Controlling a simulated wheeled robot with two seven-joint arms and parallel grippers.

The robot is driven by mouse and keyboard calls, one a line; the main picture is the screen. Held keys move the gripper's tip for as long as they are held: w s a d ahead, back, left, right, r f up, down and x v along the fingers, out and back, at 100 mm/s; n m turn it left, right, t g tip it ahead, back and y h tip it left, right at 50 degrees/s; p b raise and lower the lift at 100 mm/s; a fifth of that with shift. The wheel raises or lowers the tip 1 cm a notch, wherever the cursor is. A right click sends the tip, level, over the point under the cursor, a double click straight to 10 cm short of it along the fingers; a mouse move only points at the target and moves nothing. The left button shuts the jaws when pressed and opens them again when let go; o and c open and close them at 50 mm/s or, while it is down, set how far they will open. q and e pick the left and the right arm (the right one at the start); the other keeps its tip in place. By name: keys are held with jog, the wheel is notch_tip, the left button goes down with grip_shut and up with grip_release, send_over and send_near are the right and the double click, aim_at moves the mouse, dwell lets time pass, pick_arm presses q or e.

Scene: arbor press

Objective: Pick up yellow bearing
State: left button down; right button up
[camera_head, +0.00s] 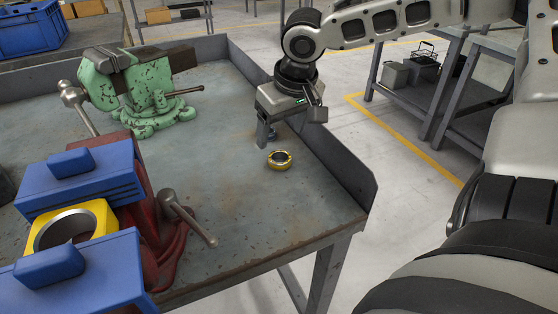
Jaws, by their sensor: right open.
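The yellow bearing (280,165) is a small ring with a dark centre. It lies flat on the grey metal workbench (225,190), near the bench's right edge. My right gripper (289,127) is open and empty, with its fingers pointing down, above and just beyond the bearing. The gripper appears apart from the bearing. A small dark round part (271,134) sits behind the bearing, partly hidden by a finger. My left gripper does not show.
A green vise (140,85) stands at the back left. A red vise (165,215) with blue jaw pieces (80,180) surrounds a yellow block with a ring (100,215) at front left. A raised lip (325,150) borders the bench's right side. The bench middle is clear.

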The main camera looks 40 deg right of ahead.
aim_at(282, 153)
jog(key=shift+x, duration=1)
jog(key=x, duration=0.3)
jog(key=s+x, duration=0.1)
jog(key=shift+w+d+f, duration=0.15)
jog(key=shift+d+f, duration=0.2)
jog(key=shift+f, duration=0.15)
jog(key=shift+w+f, duration=0.15)
jog(key=shift+f, duration=0.15)
jog(key=shift+r, duration=0.1)
jog(key=c, duration=1.1)
jog(key=shift+c, duration=0.2)
